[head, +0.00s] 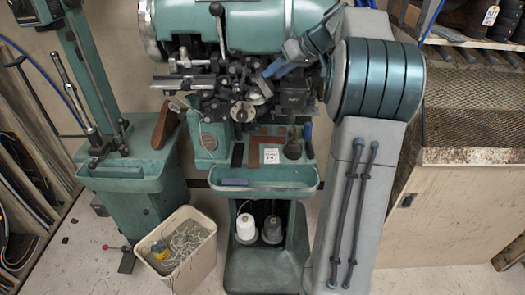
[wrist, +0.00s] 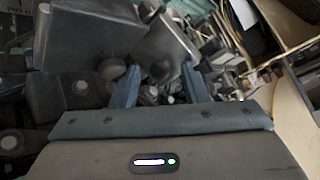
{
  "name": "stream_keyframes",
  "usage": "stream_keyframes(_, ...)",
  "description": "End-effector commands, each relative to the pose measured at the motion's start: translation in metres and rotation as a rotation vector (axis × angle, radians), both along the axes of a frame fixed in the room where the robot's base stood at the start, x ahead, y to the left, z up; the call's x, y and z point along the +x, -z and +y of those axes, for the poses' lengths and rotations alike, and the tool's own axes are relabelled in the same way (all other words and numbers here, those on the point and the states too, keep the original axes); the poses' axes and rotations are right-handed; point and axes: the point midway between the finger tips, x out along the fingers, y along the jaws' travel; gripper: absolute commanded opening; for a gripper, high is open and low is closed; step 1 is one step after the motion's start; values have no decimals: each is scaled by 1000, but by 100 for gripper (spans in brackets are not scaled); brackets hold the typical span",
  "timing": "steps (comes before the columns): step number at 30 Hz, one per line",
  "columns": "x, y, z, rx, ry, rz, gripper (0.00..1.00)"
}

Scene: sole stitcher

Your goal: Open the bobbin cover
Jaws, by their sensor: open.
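The green sole stitcher (head: 262,30) stands in the middle of the head view, its metal mechanism (head: 240,110) below the green housing. My gripper (head: 262,84) reaches in from the right and is at the front of this mechanism. In the wrist view my gripper (wrist: 160,78) is open, its two blue fingers apart, with small dark machine parts beyond and between them. A flat dark grey plate (wrist: 165,48) and a dark block with a round knob (wrist: 112,68) lie close by the fingers. I cannot tell for certain which part is the bobbin cover, or whether a finger touches it.
A green tray (head: 265,177) juts out below the mechanism, with white and grey thread spools (head: 246,228) under it. A cream bin (head: 180,250) stands on the floor at left front, beside a green stand (head: 140,180). A mesh-topped cabinet (head: 470,120) is on the right.

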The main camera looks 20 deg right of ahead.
Motion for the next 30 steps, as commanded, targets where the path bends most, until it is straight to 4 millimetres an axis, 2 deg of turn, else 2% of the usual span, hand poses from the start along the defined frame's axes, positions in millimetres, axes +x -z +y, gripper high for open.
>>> stream_keyframes(1, 1, -6, 4, -19, -4, 8, 41)
stream_keyframes(6, 5, -12, 13, -126, -6, 51, 41)
stream_keyframes(20, 16, -10, 39, -449, -8, 185, 41)
stream_keyframes(21, 11, -15, 34, -446, 0, 181, 41)
stream_keyframes(30, -10, -71, 24, -441, 1, 178, 41)
